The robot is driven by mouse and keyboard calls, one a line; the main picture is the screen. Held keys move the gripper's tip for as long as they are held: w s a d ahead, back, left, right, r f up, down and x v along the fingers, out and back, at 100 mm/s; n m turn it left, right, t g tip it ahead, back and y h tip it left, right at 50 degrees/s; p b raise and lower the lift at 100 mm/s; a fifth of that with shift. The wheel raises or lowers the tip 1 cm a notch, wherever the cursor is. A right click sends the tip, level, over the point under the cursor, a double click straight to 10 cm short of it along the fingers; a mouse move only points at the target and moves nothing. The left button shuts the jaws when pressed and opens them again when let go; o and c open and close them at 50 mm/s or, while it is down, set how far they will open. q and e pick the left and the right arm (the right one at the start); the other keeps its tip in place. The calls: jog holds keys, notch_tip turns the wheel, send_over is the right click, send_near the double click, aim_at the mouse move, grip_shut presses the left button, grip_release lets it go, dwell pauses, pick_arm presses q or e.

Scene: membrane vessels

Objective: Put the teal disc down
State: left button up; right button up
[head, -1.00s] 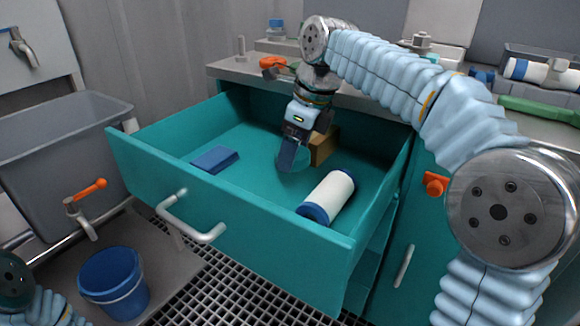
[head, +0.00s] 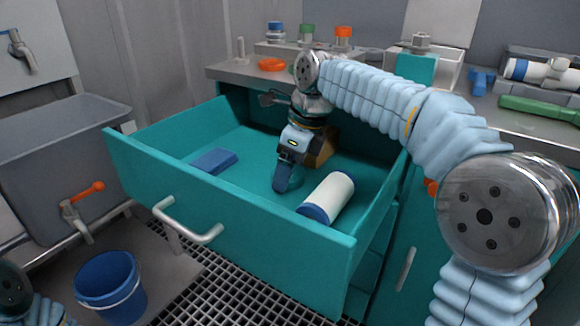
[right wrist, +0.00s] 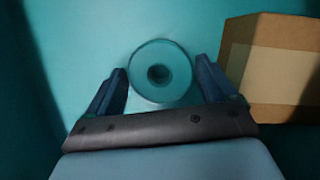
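The teal disc (right wrist: 160,50) is round with a dark hole in its middle. My right gripper (right wrist: 160,75) has one finger on each side of it, against its rim. In the head view the right gripper (head: 281,186) points down inside the open teal drawer (head: 220,240), low over its floor. The disc is mostly hidden behind the fingers there, and I cannot tell whether it touches the floor. My left gripper is not in view.
A white cylinder with blue ends (head: 329,196) lies right of the gripper. A brown box (head: 323,148) is close behind it; it also shows in the right wrist view (right wrist: 275,60). A blue block (head: 214,161) lies left. Drawer floor between is clear.

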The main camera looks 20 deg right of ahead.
aim_at(305, 185)
jog(key=shift+r, duration=0.35)
jog(key=p+v, duration=0.4)
jog(key=v, duration=0.7)
jog(key=shift+r, duration=0.35)
jog(key=shift+s, duration=0.1)
dwell(0.4)
